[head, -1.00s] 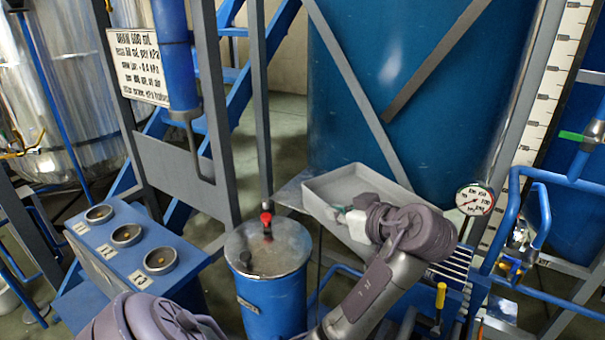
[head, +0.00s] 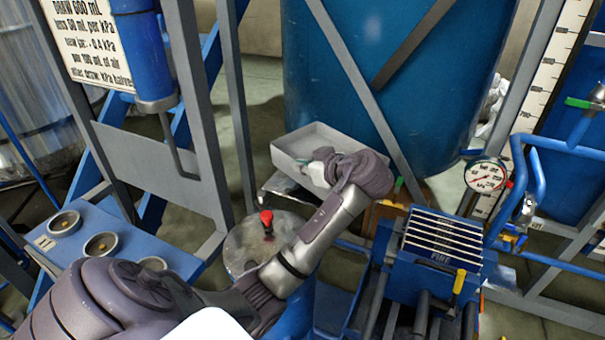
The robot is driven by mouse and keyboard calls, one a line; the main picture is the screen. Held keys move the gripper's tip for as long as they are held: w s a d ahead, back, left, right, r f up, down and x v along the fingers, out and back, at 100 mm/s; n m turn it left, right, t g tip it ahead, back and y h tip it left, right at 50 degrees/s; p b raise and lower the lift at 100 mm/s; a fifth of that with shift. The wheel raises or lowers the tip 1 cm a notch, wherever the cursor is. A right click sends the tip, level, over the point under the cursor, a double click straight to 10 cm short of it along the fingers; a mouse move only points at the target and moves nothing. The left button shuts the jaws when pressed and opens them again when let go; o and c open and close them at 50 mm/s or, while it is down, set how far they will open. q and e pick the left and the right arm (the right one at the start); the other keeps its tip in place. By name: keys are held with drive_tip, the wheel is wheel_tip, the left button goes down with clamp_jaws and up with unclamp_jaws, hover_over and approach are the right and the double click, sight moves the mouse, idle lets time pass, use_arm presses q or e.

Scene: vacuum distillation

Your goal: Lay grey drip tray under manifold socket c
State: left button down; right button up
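The grey drip tray (head: 292,150) is a shallow open rectangular pan in the middle of the head view, in front of the big blue tank. It looks empty. My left gripper (head: 318,162) is at the tray's near wall, with its wrist covering the near right corner. Its fingers are mostly hidden, so I cannot tell whether they grip the wall. A blue box (head: 185,255) with several round sockets (head: 102,245) stands at lower left. My arm partly covers it. No readable mark shows which is manifold socket c. My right gripper is out of view.
A blue drum (head: 240,245) with a red-knobbed lid stands below the tray, partly behind my arm. A blue slatted unit (head: 440,245) and a gauge (head: 485,174) are at right. Grey frame posts (head: 200,110) stand between the sockets and tray.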

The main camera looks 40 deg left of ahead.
sight(302, 178)
use_arm(q)
drive_tip(key=shift+w+a+f, duration=0.35)
drive_tip(key=shift+w+a, duration=0.15)
drive_tip(key=shift+a, duration=0.05)
drive_tip(key=shift+w+a+f, duration=0.3)
drive_tip(key=shift+w+a, duration=0.15)
drive_tip(key=shift+a, duration=0.05)
drive_tip(key=shift+w+a+f, duration=0.1)
drive_tip(key=shift+w+f, duration=0.05)
wheel_tip(302, 178, down, 4)
drive_tip(key=shift+f+p, duration=0.1)
drive_tip(key=shift+p, duration=0.65)
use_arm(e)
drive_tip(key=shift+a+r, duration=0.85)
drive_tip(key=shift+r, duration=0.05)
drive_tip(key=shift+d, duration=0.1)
use_arm(q)
drive_tip(key=shift+f, duration=0.1)
drive_tip(key=c, duration=1.3)
unclamp_jaws()
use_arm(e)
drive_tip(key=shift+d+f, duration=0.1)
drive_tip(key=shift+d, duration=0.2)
